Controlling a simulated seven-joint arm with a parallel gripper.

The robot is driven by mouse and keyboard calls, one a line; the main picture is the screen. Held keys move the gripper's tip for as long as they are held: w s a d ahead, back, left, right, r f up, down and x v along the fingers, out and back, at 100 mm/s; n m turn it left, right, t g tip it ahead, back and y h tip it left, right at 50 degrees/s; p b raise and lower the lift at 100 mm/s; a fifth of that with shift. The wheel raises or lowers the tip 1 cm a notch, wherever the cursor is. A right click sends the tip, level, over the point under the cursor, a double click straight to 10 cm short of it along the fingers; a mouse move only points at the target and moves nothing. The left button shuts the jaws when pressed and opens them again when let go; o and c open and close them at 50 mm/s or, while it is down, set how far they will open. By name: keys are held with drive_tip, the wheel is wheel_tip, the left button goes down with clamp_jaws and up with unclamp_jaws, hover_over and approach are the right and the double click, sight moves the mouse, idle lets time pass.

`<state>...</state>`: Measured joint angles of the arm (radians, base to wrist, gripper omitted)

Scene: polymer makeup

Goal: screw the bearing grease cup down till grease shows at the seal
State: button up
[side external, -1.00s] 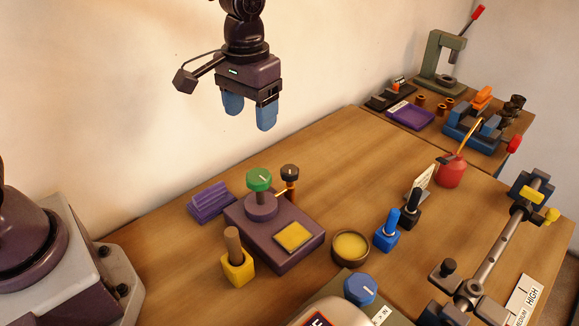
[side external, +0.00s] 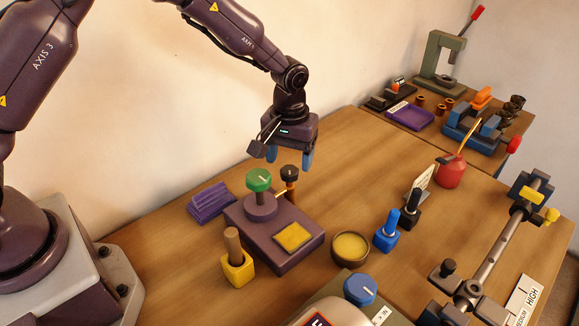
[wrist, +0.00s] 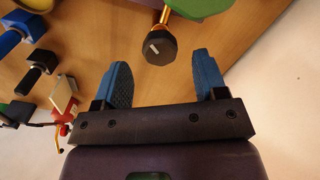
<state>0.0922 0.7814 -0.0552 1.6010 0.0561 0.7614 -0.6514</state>
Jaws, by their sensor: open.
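A black cap (side external: 289,172) with a white mark sits on a brass-coloured stem beside the purple block (side external: 285,262); it looks like the grease cup. A green knob (side external: 258,180) with a white mark stands on the block's round boss, just left of the cap. My gripper (side external: 289,162) is open, its blue fingers pointing down close above and behind the cap. In the wrist view the black cap (wrist: 160,46) shows just beyond the gap between the fingers (wrist: 161,68), apparently untouched. I cannot make out the seal or any grease there.
A yellow holder (side external: 237,268) with a brown handle, a purple ridged block (side external: 209,200) and a round tin (side external: 350,246) surround the block. Blue (side external: 387,237) and black holders, a red oil can (side external: 451,173) and a shaft (side external: 500,250) stand further right.

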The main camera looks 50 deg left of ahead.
sight(289, 169)
drive_tip(key=shift+f, duration=1.6)
drive_tip(key=c, duration=0.9)
drive_tip(key=shift+c, duration=0.2)
drive_tip(key=shift+m, duration=0.3)
drive_tip(key=m, duration=0.3)
drive_tip(key=shift+m, duration=2)
